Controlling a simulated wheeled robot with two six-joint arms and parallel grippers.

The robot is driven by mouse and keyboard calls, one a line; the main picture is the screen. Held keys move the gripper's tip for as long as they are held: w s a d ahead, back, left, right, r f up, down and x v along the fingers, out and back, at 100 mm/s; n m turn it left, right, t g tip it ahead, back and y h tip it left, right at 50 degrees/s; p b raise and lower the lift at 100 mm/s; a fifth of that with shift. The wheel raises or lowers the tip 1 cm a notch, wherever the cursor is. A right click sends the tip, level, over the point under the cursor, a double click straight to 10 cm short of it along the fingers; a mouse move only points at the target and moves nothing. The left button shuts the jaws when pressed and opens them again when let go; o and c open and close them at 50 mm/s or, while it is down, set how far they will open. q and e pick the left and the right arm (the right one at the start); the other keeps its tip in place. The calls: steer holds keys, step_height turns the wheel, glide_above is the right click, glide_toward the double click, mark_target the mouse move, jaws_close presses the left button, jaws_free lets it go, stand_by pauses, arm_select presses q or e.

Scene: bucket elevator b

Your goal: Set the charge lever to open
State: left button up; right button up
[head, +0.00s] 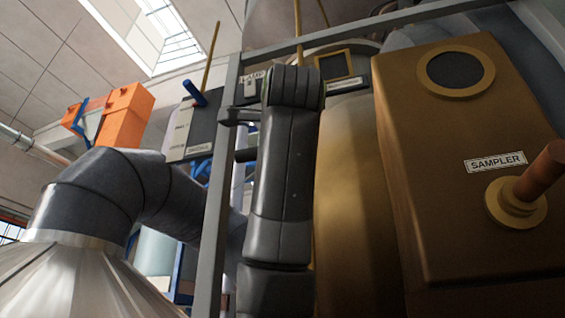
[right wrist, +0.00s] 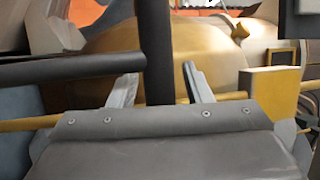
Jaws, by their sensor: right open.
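A blue lever handle (head: 194,93) sticks out of a dark panel (head: 203,127) with white labels, left of centre in the head view. The labels are too small to read, so I cannot tell for sure that this is the charge lever. My right gripper (right wrist: 158,72) is open in the right wrist view. A dark upright bar (right wrist: 154,45) shows between its two light fingers; I cannot tell whether it stands between them or beyond. In the head view a dark arm of mine rises right of the blue lever, with its fingers not clearly visible. My left gripper is not seen.
A grey frame post (head: 215,185) stands between the lever panel and the arm. A brown sampler box (head: 460,130) with a round knob fills the right side. A large grey duct (head: 110,190) is at left. A dark horizontal bar (right wrist: 70,70) crosses the left of the wrist view.

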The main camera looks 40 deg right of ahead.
steer(key=shift+s, duration=0.1)
jaws_close()
steer(key=shift+a, duration=0.15)
